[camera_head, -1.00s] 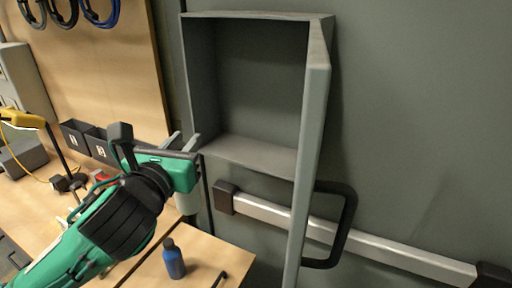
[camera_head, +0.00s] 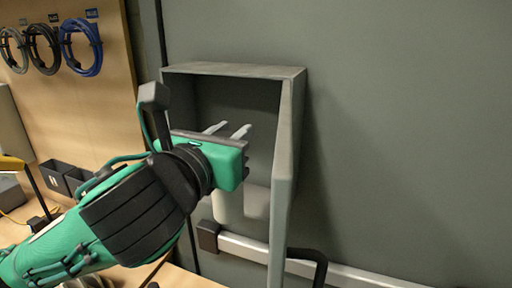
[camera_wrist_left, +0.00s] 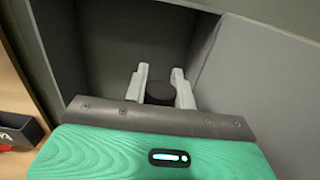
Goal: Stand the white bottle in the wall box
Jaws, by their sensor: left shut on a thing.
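The grey wall box (camera_head: 234,69) is open at the front, and its inside shows in the head view. My left gripper (camera_head: 228,130) is at the box's opening, its pale fingertips inside the opening's outline. In the left wrist view the gripper (camera_wrist_left: 158,88) is shut on the white bottle, whose dark cap (camera_wrist_left: 160,92) shows between the fingers. Below the gripper, in the head view, the pale body of the white bottle (camera_head: 229,207) hangs in front of the box's floor. The gripper hides the bottle's upper part. I cannot tell whether its base touches the floor.
A pale rail (camera_head: 245,247) runs along the wall below. Black bins (camera_head: 67,178) and coiled cables (camera_head: 80,45) are at the left. The wall at right is clear.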

